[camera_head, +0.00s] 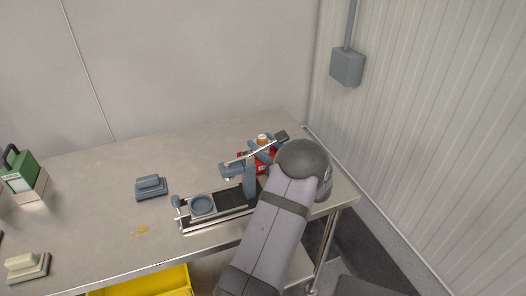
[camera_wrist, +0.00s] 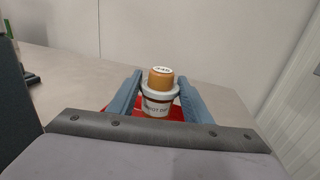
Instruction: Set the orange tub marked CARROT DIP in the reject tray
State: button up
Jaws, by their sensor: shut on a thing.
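The orange tub (camera_wrist: 161,80) has a pale rim and a white label that reads as CARROT DIP. It is upright between the two blue-grey fingers of my gripper (camera_wrist: 161,88), which is shut on it. In the head view the tub (camera_head: 262,138) shows small at the far right of the table, beside my gripper (camera_head: 262,147). The red reject tray (camera_wrist: 118,105) is behind and below the tub in the wrist view. Its red edge (camera_head: 241,155) also shows in the head view, mostly hidden by my arm. I cannot tell whether the tub touches the tray.
A grey block (camera_head: 151,188), orange spill (camera_head: 139,231) and green-white box (camera_head: 22,172) lie left. The back middle of the table is clear.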

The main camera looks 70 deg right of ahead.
jog(key=shift+f, duration=1.55)
jog(key=shift+f, duration=0.2)
jog(key=o, duration=1.5)
jog(key=shift+r, duration=0.15)
jog(key=shift+s, duration=0.15)
jog(key=b+v, duration=0.1)
jog(key=v, duration=1)
jog(key=shift+s+a, duration=0.3)
jog(key=shift+r, duration=0.15)
